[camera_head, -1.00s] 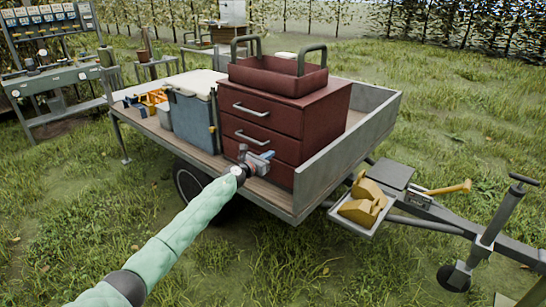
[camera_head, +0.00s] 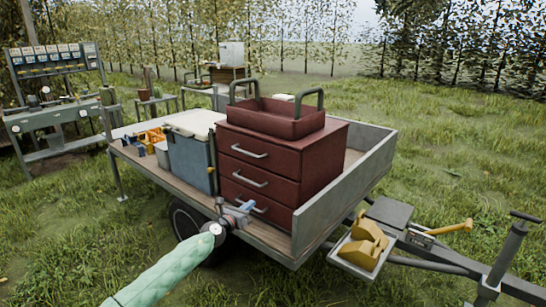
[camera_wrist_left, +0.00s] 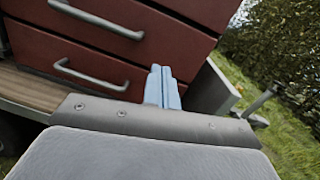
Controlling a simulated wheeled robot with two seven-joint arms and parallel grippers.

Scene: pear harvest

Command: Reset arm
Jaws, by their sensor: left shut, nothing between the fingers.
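My left arm comes in from the lower left in a pale green sleeve. My left gripper (camera_head: 246,206) is shut and empty, in front of the lower drawers of the red drawer cabinet (camera_head: 334,160) on the trailer. In the left wrist view its two light blue fingers (camera_wrist_left: 161,88) lie side by side, with the cabinet's drawer fronts (camera_wrist_left: 60,40) and two drawer handles behind and to the left. I cannot tell whether the fingertips touch the cabinet. My right gripper is not in view.
The trailer (camera_head: 345,204) has raised grey side boards. A red open tray (camera_head: 277,121) with two handles sits on the cabinet. A blue box (camera_head: 191,163) stands left of it. Yellow items lie in a tray (camera_head: 341,257) by the drawbar. A workbench (camera_head: 50,118) stands far left. Grass is open at right.

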